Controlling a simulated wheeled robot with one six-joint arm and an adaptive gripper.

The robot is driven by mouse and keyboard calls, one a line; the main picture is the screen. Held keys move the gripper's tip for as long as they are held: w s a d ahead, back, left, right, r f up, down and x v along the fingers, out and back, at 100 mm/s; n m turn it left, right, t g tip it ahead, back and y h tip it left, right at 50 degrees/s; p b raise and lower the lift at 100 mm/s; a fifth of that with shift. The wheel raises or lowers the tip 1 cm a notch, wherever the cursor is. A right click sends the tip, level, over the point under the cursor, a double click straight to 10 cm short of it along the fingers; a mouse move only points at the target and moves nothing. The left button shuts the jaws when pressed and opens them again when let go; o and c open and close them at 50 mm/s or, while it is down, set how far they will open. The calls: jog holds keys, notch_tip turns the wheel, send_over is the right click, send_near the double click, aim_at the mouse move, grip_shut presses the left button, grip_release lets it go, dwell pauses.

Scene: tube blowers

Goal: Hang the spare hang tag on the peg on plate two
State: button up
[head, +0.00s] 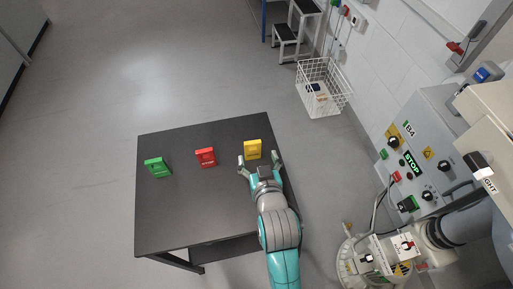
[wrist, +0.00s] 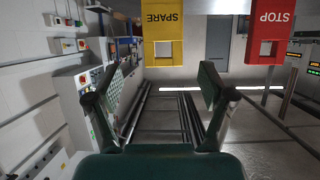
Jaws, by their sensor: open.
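The spare hang tag is the yellow tag (head: 252,149) standing on the dark table near its far right corner. In the wrist view the yellow tag (wrist: 163,50) reads SPARE upside down, with a square hole, at the top centre. My gripper (head: 260,160) is open just in front of it. In the wrist view my gripper (wrist: 164,85) has its fingers spread wide with nothing between them, and the tag appears beyond and between the tips. I cannot make out which plate is plate two, or a bare peg.
A red STOP tag (head: 205,157) and a green tag (head: 157,167) stand left on the table (head: 190,215). The red tag also shows in the wrist view (wrist: 268,28). A grey control panel (head: 437,155) and white labelled plates (head: 383,254) are right. A wire basket (head: 323,88) stands behind.

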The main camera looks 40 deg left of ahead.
aim_at(253, 148)
jog(key=shift+x, duration=3.45)
jog(key=shift+s+a, duration=0.15)
jog(key=shift+s, duration=0.1)
jog(key=c, duration=1)
